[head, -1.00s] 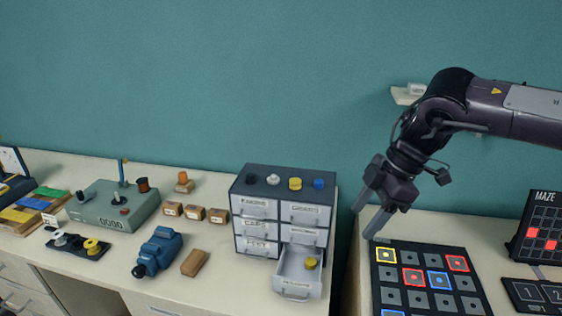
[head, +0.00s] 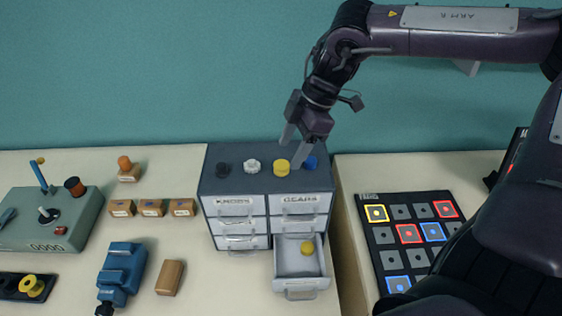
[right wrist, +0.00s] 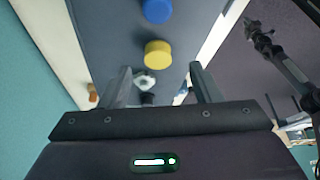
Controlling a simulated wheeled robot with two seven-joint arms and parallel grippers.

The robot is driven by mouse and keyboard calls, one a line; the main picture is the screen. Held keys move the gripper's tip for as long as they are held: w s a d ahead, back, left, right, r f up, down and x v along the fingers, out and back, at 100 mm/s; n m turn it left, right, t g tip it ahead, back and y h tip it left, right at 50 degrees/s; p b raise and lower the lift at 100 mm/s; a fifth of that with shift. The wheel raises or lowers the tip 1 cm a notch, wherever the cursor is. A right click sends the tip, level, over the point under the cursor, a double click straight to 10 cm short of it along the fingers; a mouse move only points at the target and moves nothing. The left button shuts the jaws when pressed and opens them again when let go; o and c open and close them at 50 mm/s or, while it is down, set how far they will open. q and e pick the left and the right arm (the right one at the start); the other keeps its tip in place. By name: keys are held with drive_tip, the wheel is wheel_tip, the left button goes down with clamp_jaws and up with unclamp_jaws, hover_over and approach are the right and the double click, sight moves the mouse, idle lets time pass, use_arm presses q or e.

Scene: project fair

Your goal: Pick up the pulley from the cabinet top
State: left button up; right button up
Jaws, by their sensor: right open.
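The cabinet (head: 226,185) is a dark-topped small-drawer unit. On its top stand a black piece (head: 222,169), a pale grey gear-like piece (head: 252,166), a yellow round pulley (head: 281,168) and a blue piece (head: 310,162). My right gripper (head: 291,153) is open and empty, pointing down above the yellow pulley and close to it. In the right wrist view the yellow pulley (right wrist: 157,54) lies roughly in line with the gap between the fingers, with the blue piece (right wrist: 157,10) beyond it. My left gripper is out of view.
An open lower drawer (head: 301,284) holds another yellow piece (head: 307,248). A blue tool (head: 122,270), a brown block (head: 170,277) and several small boxes lie left of the cabinet. A dark button board (head: 408,240) is on the right counter.

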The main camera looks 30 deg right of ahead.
sight(281, 164)
drive_tip(key=p+x, duration=0.1)
drive_tip(key=x, duration=0.3)
drive_tip(key=shift+w+p, duration=0.2)
drive_tip(key=shift+p, duration=0.1)
drive_tip(key=shift+s, duration=0.1)
drive_tip(key=shift+c, duration=0.7)
drive_tip(key=c, duration=0.9)
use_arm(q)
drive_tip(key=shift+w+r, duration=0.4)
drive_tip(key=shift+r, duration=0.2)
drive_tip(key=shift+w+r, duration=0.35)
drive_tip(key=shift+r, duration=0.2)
